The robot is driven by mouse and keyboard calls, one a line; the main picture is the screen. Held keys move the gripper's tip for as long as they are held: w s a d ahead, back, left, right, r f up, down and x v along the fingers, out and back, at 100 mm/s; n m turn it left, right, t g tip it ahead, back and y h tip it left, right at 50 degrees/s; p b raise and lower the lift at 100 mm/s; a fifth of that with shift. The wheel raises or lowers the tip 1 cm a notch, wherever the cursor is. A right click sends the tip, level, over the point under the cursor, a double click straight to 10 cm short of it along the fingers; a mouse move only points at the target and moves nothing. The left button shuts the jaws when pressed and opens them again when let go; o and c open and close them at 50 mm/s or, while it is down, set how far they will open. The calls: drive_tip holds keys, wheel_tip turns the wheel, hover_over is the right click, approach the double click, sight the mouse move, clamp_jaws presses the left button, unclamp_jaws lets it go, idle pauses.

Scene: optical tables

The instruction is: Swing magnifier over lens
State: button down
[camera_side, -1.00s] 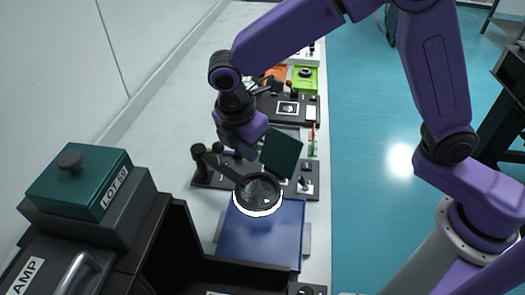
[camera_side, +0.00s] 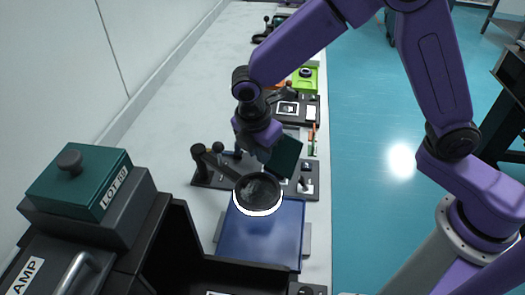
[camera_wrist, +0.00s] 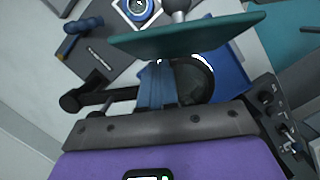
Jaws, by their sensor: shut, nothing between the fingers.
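The magnifier is a dark ring (camera_side: 257,192) with a bright lower rim, on a black arm from a post (camera_side: 198,152) at the left. It hangs over the near edge of the dark board, by a blue panel. In the wrist view its ring (camera_wrist: 193,80) is partly hidden behind a teal square plate and my gripper. My gripper (camera_wrist: 157,80) is shut and empty, beside the magnifier arm; contact is unclear. A small round blue-ringed piece on a white square (camera_wrist: 138,7) may be the lens; I cannot tell.
The teal plate (camera_side: 284,157) stands tilted close to my gripper. The blue panel (camera_side: 262,235) lies nearer the camera. A black case with a teal LOT 59 block (camera_side: 80,180) is at the left. A green tray (camera_side: 305,80) sits farther back.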

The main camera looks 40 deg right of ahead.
drive_tip(key=w+d+n+t+y, duration=0.1)
drive_tip(key=w+d+n, duration=0.6)
drive_tip(key=w+d, duration=0.2)
drive_tip(key=shift+w+n, duration=0.3)
drive_tip(key=shift+w, duration=0.8)
drive_tip(key=shift+w+d, duration=0.1)
drive_tip(key=s+a+r, duration=0.3)
drive_tip(key=s+r, duration=0.2)
drive_tip(key=r, duration=0.6)
drive_tip(key=shift+s+a+r, duration=0.15)
drive_tip(key=shift+s+a, duration=0.05)
